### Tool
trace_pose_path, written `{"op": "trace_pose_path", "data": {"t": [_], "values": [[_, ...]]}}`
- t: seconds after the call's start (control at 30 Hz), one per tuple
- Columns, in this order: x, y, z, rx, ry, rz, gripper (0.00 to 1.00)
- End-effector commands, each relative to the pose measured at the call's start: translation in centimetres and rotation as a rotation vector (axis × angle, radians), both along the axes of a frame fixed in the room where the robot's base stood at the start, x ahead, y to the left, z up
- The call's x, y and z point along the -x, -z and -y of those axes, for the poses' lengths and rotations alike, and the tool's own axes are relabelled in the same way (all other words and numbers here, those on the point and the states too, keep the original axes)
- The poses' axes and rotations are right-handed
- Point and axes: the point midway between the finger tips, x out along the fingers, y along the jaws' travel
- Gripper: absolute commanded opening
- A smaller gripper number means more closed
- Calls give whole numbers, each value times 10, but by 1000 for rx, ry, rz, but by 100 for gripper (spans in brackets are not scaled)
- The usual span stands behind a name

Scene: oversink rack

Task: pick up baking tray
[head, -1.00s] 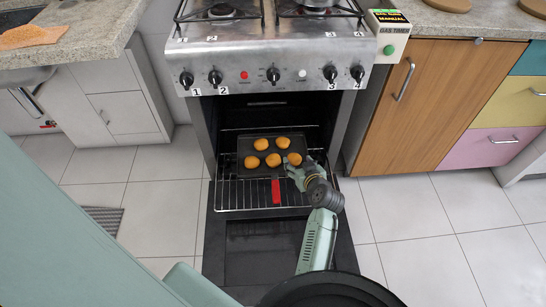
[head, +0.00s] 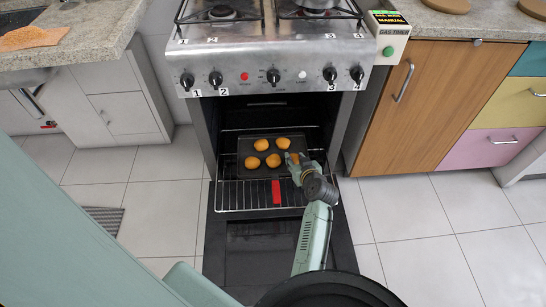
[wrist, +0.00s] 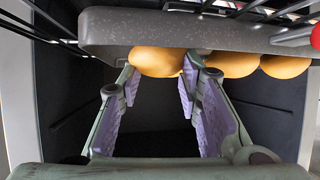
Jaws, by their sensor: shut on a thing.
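The dark baking tray (head: 249,170) lies on the wire rack inside the open oven. Its red handle (head: 276,192) points toward the front. Several round golden buns (head: 262,145) sit on the tray. My gripper (head: 294,160) is at the tray's right side, over its right-hand bun. In the wrist view the tray (wrist: 230,33) spans the top, and a bun (wrist: 157,61) lies between my two finger pads. The gripper (wrist: 160,83) appears shut on this bun. The exact finger contact is partly hidden.
The wire rack (head: 235,196) extends over the lowered oven door (head: 262,245). The oven's side walls stand close on both sides. Stove knobs (head: 273,76) are above the opening.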

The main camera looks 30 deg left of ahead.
Motion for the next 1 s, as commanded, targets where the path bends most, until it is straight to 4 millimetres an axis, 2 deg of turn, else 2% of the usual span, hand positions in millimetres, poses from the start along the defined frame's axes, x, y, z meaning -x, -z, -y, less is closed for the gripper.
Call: {"op": "trace_pose_path", "data": {"t": [0.03, 0.37, 0.83, 1.0], "values": [[0, 0, 0, 0, 1, 0, 22], [0, 0, 1, 1, 2, 1, 0], [-1, -2, 1, -1, 2, 4, 0], [-3, -9, -2, -1, 2, 4, 0]]}}
